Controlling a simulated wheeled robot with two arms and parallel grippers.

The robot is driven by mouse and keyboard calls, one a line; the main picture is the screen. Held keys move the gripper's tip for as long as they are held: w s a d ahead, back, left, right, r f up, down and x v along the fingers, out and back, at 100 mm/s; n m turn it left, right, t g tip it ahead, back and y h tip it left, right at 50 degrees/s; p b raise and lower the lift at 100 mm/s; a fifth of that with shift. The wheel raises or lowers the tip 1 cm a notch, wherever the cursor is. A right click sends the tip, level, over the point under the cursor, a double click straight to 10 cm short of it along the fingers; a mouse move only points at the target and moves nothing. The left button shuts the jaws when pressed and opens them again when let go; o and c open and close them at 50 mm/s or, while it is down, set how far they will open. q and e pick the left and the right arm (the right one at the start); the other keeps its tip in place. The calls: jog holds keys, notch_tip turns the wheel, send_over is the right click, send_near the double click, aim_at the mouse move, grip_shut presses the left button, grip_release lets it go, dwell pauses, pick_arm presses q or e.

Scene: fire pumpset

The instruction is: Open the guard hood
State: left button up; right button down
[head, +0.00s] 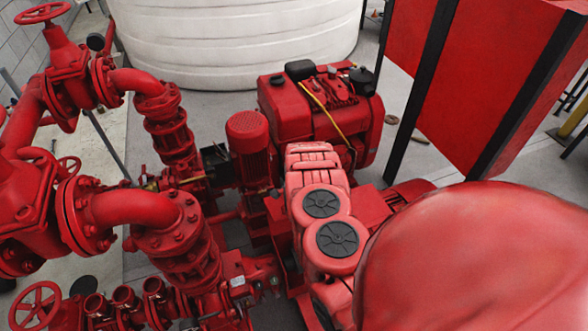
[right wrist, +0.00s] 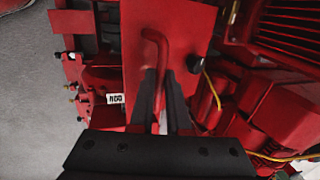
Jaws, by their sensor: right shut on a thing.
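The guard hood (right wrist: 185,25) shows in the right wrist view as a flat red plate with a bent red bar handle (right wrist: 156,38) on it. My right gripper (right wrist: 160,78) has its two dark fingers on either side of the handle's lower part and is shut on it. In the head view my red right arm reaches over the pumpset and hides the gripper, the handle and much of the hood. I cannot tell from these views how far the hood is tilted. My left gripper is not in view.
Red pipes and valves (head: 130,210) crowd the left of the head view. A red engine (head: 300,105) with a yellow hose (head: 322,108) stands behind. A white tank (head: 235,40) is at the back, and a red panel on black posts (head: 485,75) stands right.

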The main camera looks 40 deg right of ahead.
jog(key=shift+a+f, duration=0.1)
dwell(0.5)
jog(key=c, duration=1.2)
grip_release()
jog(key=shift+o, duration=1.4)
jog(key=shift+w, duration=0.15)
